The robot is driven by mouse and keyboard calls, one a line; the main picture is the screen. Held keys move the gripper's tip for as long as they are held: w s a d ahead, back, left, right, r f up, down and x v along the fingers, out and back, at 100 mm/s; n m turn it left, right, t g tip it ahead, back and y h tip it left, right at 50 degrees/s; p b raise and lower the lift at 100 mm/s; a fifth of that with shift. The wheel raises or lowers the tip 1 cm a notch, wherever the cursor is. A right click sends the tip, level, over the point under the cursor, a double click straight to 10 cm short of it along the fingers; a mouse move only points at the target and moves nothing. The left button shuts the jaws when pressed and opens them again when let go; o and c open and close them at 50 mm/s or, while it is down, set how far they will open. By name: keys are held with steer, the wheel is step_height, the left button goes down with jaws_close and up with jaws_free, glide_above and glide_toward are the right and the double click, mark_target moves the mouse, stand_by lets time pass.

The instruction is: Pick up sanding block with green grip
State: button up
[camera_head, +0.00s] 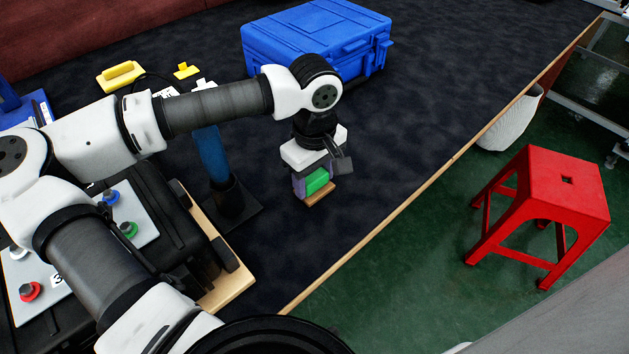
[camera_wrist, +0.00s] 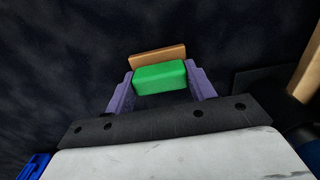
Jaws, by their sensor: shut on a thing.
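The sanding block has a green grip (camera_head: 317,180) on a tan, wood-coloured base (camera_head: 320,194). It also shows in the wrist view, with the green grip (camera_wrist: 159,77) nearer and the tan base behind it. My gripper (camera_head: 312,180) points down over the dark table surface. Its two purple fingers stand at either side of the green grip in the wrist view (camera_wrist: 160,82) and are shut on it. Whether the base touches the surface or hangs just above it, I cannot tell.
A blue case (camera_head: 315,40) stands behind my gripper. A blue post on a black base (camera_head: 233,203) and a black box with coloured buttons (camera_head: 172,225) are to the left. The wooden table edge (camera_head: 400,205) runs at right; a red stool (camera_head: 550,200) stands beyond it.

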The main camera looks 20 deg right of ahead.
mark_target(315, 177)
step_height(315, 177, up, 20)
stand_by(0.6)
steer(key=o, duration=0.4)
steer(key=shift+c, duration=1.2)
steer(key=shift+s, duration=0.1)
